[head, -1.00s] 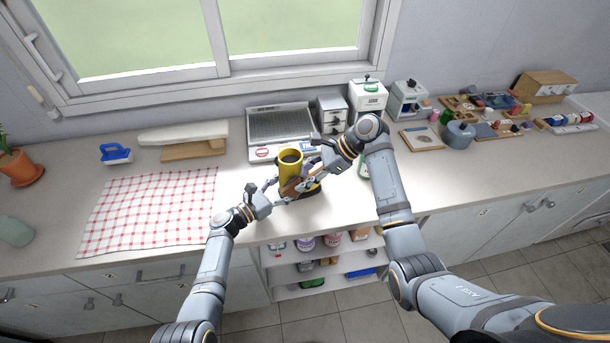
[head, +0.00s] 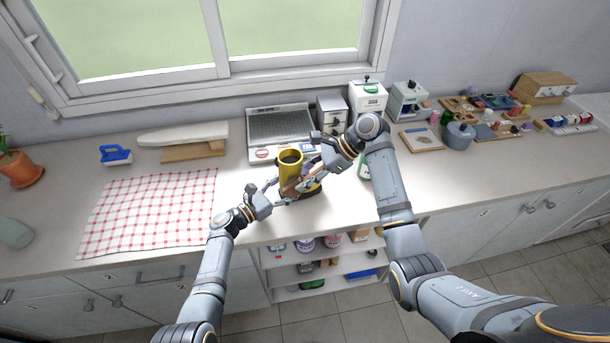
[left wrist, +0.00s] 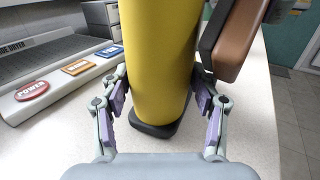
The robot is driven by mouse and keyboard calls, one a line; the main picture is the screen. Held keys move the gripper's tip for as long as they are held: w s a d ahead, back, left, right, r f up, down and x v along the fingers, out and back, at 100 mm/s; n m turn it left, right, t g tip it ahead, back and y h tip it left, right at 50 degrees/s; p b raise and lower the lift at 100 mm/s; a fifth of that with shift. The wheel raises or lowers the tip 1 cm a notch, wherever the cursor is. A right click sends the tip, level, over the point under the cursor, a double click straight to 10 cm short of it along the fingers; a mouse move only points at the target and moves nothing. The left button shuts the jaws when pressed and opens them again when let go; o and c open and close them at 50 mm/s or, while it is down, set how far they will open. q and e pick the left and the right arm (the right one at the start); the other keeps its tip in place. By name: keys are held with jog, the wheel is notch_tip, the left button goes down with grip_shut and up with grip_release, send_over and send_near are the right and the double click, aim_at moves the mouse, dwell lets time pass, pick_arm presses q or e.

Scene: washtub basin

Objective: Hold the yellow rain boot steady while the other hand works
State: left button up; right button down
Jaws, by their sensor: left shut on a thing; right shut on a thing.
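The yellow rain boot (head: 289,165) stands upright on the counter, its dark opening facing up. It also fills the middle of the left wrist view (left wrist: 160,60), with its dark sole on the white counter. My left gripper (head: 272,190) is shut on the boot low on its shaft; its purple pads (left wrist: 162,105) lie on either side. My right gripper (head: 306,182) is shut on a brown wooden-looking tool (head: 291,187) beside the boot's front. The tool also shows at the upper right of the left wrist view (left wrist: 243,38). The right gripper's fingertips are partly hidden.
A shoe dryer (head: 280,127) stands behind the boot. A red-checked cloth (head: 150,205) lies to the left, and a green bottle (head: 364,168) stands close by on the right.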

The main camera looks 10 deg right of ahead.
jog(key=shift+f, duration=0.55)
jog(key=shift+r, duration=0.15)
jog(key=shift+s+r, duration=0.1)
jog(key=shift+r, duration=1)
jog(key=shift+f, duration=0.6)
jog(key=s, duration=0.3)
jog(key=shift+s+d, duration=0.35)
